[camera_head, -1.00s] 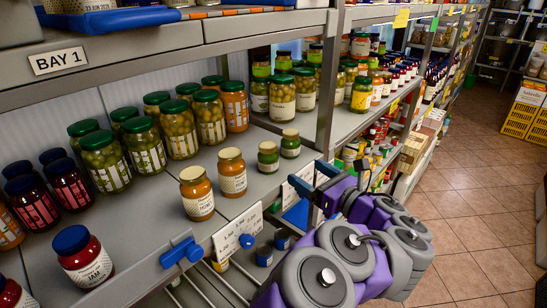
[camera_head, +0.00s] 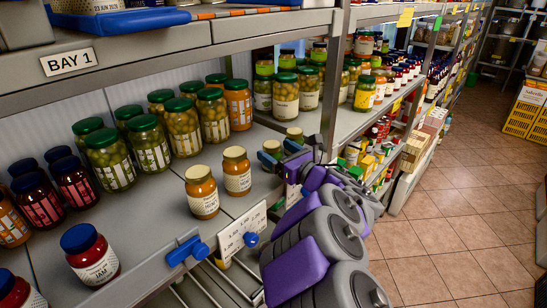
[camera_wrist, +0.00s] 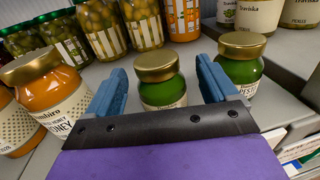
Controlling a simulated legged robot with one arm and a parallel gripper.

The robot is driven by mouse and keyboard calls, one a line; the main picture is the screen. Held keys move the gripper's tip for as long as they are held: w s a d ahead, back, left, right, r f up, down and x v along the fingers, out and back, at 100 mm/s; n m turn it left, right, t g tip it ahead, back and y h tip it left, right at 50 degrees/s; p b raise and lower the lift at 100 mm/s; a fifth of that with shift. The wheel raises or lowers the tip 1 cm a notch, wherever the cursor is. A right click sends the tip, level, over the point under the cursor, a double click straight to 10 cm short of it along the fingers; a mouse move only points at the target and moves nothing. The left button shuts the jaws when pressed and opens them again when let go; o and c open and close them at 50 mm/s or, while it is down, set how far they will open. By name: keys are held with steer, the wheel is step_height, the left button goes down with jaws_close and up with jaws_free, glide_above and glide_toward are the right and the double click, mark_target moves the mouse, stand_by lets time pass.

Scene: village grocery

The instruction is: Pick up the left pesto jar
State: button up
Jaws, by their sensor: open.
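The left pesto jar (camera_wrist: 162,92), small and green with a gold lid, stands upright on the shelf. In the wrist view it is between the two blue fingers of my open gripper (camera_wrist: 160,67), with gaps on both sides; its lower part is hidden by the gripper's dark front edge. The right pesto jar (camera_wrist: 241,72), a matching one, stands just outside the right finger. In the head view my gripper (camera_head: 280,154) largely covers the left jar, and the right jar's gold lid (camera_head: 294,132) shows behind it.
Two orange honey jars (camera_head: 202,192) (camera_head: 236,171) stand left of my gripper. Larger green-lidded jars (camera_head: 149,145) line the shelf behind. A red jam jar (camera_head: 91,256) is at front left. A shelf upright (camera_head: 329,95) rises close to my arm's right. Price labels (camera_head: 241,232) hang on the front edge.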

mark_target(266, 144)
steer(key=x, duration=0.4)
steer(key=shift+s+a, duration=0.15)
steer(key=shift+a, duration=0.25)
steer(key=shift+w+a, duration=0.15)
steer(key=shift+w, duration=0.3)
steer(key=shift+d+r, duration=0.1)
steer(key=shift+d, duration=0.3)
steer(key=shift+c, duration=0.7)
steer(key=shift+a, duration=0.35)
steer(key=c, duration=0.8)
steer(key=shift+d, duration=0.15)
steer(key=c, duration=0.4)
steer(key=shift+o, duration=0.2)
